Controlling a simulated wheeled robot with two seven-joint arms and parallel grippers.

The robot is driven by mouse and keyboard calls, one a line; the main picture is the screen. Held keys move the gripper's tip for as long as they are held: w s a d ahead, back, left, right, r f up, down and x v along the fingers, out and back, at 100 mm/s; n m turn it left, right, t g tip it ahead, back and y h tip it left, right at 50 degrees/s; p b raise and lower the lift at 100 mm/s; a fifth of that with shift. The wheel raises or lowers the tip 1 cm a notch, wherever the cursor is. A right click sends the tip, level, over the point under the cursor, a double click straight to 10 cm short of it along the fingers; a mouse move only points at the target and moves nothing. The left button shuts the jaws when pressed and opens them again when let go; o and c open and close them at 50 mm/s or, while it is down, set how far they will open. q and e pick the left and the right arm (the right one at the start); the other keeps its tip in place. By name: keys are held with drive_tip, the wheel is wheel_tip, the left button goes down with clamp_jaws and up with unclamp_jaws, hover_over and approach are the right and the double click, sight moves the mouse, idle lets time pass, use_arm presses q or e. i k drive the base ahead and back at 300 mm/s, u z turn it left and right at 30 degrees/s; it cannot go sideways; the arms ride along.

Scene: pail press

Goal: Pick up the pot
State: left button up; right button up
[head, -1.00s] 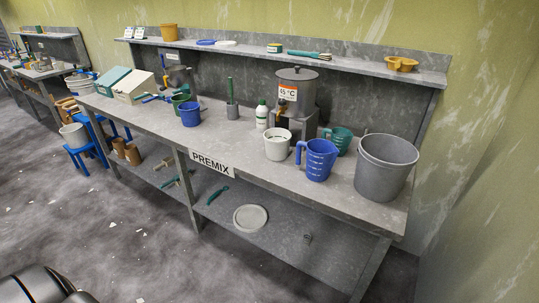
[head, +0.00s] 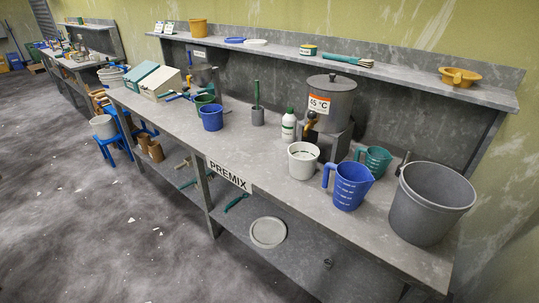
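Several vessels stand on the grey workbench (head: 255,165), and I cannot tell which one is the pot. A small grey pot (head: 257,117) with a green-handled tool upright in it stands at the middle back. A white tub (head: 302,163) with a greyish inside stands nearer the front. A grey lidded urn (head: 332,100) with a "45 °C" label and a tap stands behind it. A large grey bucket (head: 430,208) stands at the right end. Neither of my grippers is in view.
A blue jug (head: 349,187) and a green jug (head: 374,162) stand between tub and bucket. A white bottle (head: 289,126) is beside the urn. A blue cup (head: 211,118) stands left. An upper shelf (head: 400,75) overhangs the back. Open floor lies left.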

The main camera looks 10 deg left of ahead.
sight(303, 156)
drive_tip(key=u, duration=0.1)
drive_tip(key=i, duration=0.85)
drive_tip(key=z, duration=0.3)
